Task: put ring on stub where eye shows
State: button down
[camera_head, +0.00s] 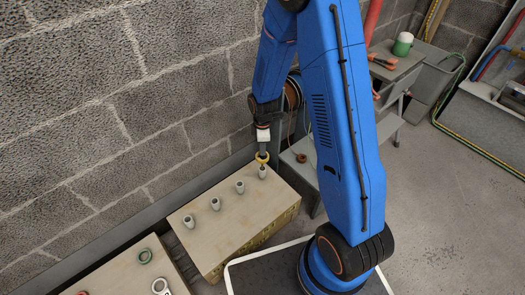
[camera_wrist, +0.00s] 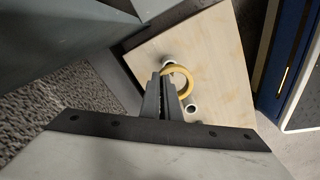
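A yellow ring (camera_head: 262,157) is held by my gripper (camera_head: 263,150) just above the far-right stub (camera_head: 262,172) on a wooden box. In the wrist view the two fingers (camera_wrist: 170,85) are close together on the edge of the ring (camera_wrist: 188,84). One stub (camera_wrist: 168,62) shows beyond the ring and another pale stub (camera_wrist: 191,107) shows near it. Three more stubs (camera_head: 240,187), (camera_head: 215,203), (camera_head: 188,220) stand bare in a row to the left. I cannot make out an eye mark on the box.
A second wooden surface (camera_head: 125,275) at lower left bears a green ring (camera_head: 145,256) and a grey eye-shaped piece (camera_head: 160,287). A block wall (camera_head: 90,110) runs close behind the box. A reddish ring (camera_head: 300,158) lies on a grey step. The floor (camera_head: 460,220) at right is clear.

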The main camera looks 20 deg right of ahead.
jog(key=shift+r, duration=0.3)
jog(key=shift+r, duration=0.2)
notch_tip(320, 180, down, 9)
dwell(6.3)
